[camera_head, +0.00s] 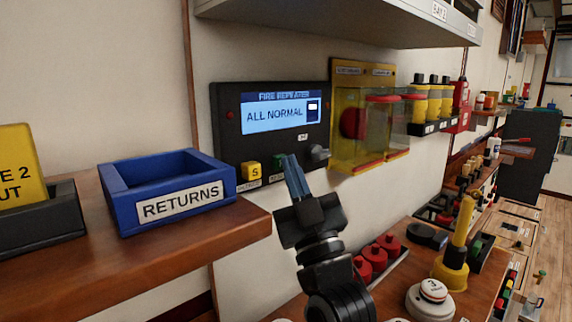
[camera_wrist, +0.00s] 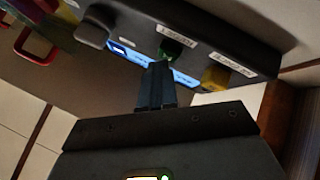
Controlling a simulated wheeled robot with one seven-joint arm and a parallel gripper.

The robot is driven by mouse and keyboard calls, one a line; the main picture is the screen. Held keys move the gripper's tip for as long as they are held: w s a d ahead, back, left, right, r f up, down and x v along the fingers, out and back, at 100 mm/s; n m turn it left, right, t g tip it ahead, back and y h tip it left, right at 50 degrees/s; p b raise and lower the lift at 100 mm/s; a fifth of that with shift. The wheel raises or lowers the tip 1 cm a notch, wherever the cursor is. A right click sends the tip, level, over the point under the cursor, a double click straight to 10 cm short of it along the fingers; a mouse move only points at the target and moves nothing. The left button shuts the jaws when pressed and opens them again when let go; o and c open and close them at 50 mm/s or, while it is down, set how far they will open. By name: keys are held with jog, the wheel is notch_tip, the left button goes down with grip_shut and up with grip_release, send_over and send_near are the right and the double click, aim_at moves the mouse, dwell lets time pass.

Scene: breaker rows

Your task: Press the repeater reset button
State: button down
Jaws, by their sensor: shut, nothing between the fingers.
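The dark fire repeater panel (camera_head: 226,135) is on the wall, with a lit blue screen (camera_head: 277,116) reading ALL NORMAL. Along its lower edge are a yellow button (camera_head: 252,170) and a green button (camera_head: 278,161). The wrist view also shows the green button (camera_wrist: 174,50) and the yellow button (camera_wrist: 215,78), with small white labels too blurred to read. My gripper (camera_head: 290,160) is shut and empty, pointing up at the panel. Its fingertips (camera_wrist: 159,66) are right by the green button and partly overlap it. I cannot tell whether they touch it.
A grey knob (camera_head: 319,153) sits on the panel, right of my fingertips. A blue RETURNS tray (camera_head: 180,208) stands on the wooden shelf (camera_head: 240,228) at left. A yellow transparent cover (camera_head: 361,125) is right of the panel. Red knobs (camera_head: 375,262) stand on the lower bench.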

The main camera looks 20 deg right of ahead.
jog(key=shift+s, duration=0.25)
jog(key=s+d+b, duration=0.1)
jog(key=s+d, duration=0.1)
jog(key=s, duration=0.3)
jog(key=shift+s, duration=0.35)
dwell(0.8)
